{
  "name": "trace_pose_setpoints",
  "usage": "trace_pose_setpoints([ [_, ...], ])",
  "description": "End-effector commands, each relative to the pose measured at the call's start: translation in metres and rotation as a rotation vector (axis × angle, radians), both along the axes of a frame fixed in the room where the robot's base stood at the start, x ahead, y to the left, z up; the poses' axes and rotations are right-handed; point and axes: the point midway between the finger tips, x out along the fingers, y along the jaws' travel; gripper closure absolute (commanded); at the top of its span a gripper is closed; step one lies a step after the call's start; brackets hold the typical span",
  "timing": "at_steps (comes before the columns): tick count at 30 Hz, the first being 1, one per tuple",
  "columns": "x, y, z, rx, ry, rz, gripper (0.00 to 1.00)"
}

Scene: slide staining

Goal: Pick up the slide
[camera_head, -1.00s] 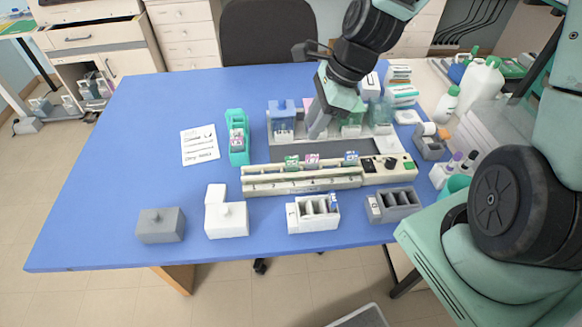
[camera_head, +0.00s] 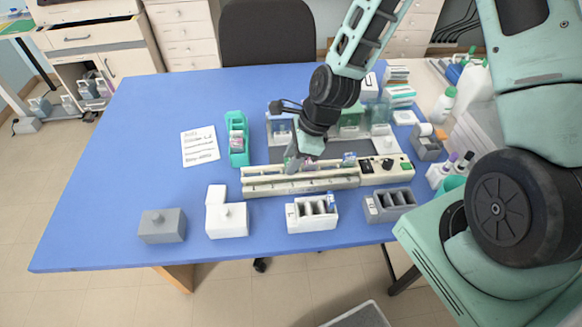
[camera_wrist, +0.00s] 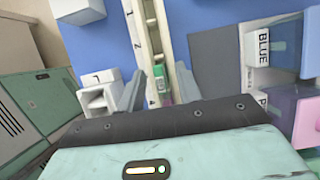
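A slide with a green end (camera_wrist: 163,86) stands in a slot of the long cream rack (camera_wrist: 136,22) in the wrist view. My gripper (camera_wrist: 160,88) is open, with one finger on each side of the rack and the slide showing between them; I cannot tell whether either finger touches it. In the head view, my gripper (camera_head: 292,162) is low over the left part of the rack (camera_head: 300,184) and hides the green-ended slide. Another slide (camera_head: 349,159) shows farther right in the rack.
A jar marked BLUE (camera_wrist: 256,48) and a pink jar (camera_wrist: 302,112) stand to the right in the wrist view. White (camera_head: 313,213) and grey (camera_head: 391,205) slotted boxes stand in front of the rack. A teal holder (camera_head: 237,140) is to its left.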

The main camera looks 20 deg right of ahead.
Motion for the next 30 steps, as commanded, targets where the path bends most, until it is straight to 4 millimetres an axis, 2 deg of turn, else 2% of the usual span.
trace_pose_setpoints([
  [3,0.0008,0.0032,-0.0069,0.000,-0.001,0.002,0.65],
  [11,0.0012,0.0033,-0.0084,-0.001,-0.002,0.001,0.65],
  [12,0.0012,0.0033,-0.0084,-0.001,-0.002,0.001,0.77],
  [15,0.0011,0.0032,-0.0084,-0.001,-0.002,0.001,1.00],
  [30,0.0018,0.0028,-0.0018,-0.001,-0.003,0.000,1.00],
])
